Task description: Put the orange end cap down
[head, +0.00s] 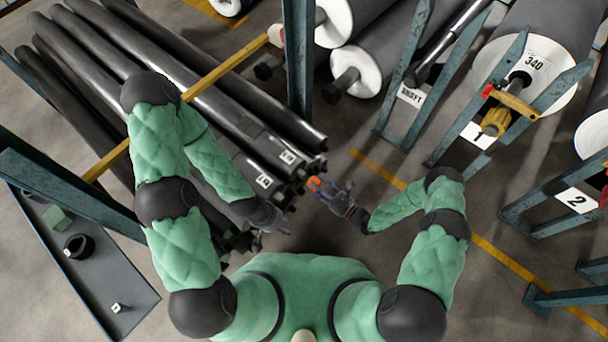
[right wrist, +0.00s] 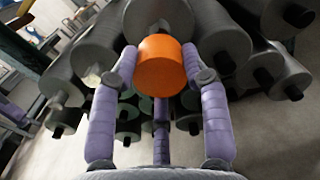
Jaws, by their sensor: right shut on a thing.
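The orange end cap (head: 314,184) is a small bright disc near the ends of the stacked dark rolls in the head view. My right gripper (head: 325,190) is shut on it. In the right wrist view the cap (right wrist: 160,65) sits between the purple finger pads, in front of a grey roll's end (right wrist: 158,20). I cannot tell whether the cap touches that roll. My left gripper (head: 280,218) is lower and to the left, close to the roll ends. Its fingers are too small and dark to judge their opening.
A dark tray (head: 100,275) with a black ring (head: 78,246) is at lower left. Blue steel stands (head: 400,110) and large rolls (head: 540,45) are at right. The floor between is open.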

